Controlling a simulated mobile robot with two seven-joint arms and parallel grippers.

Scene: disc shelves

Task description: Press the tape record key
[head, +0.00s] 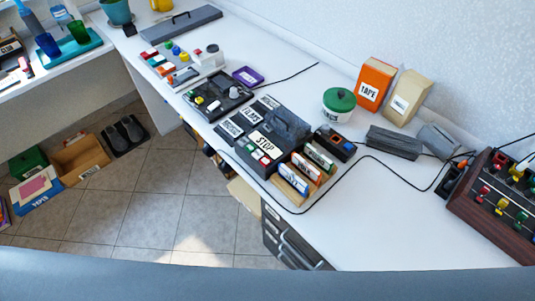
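A dark box-shaped device (289,124), possibly the tape recorder, sits near the front edge of the white desk in the head view. It has white labels on top, one reading STOP (263,141). A short row of small green, red and white keys (258,155) lies along its front. Which key is the record key is too small to tell. Neither of my grippers is in view.
Upright labelled cases in a wooden rack (291,184) stand right of the device. A black control panel (217,96) is behind it. A green-lidded tub (339,104) and an orange TAPE box (374,84) stand further right. A black cable crosses the desk.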

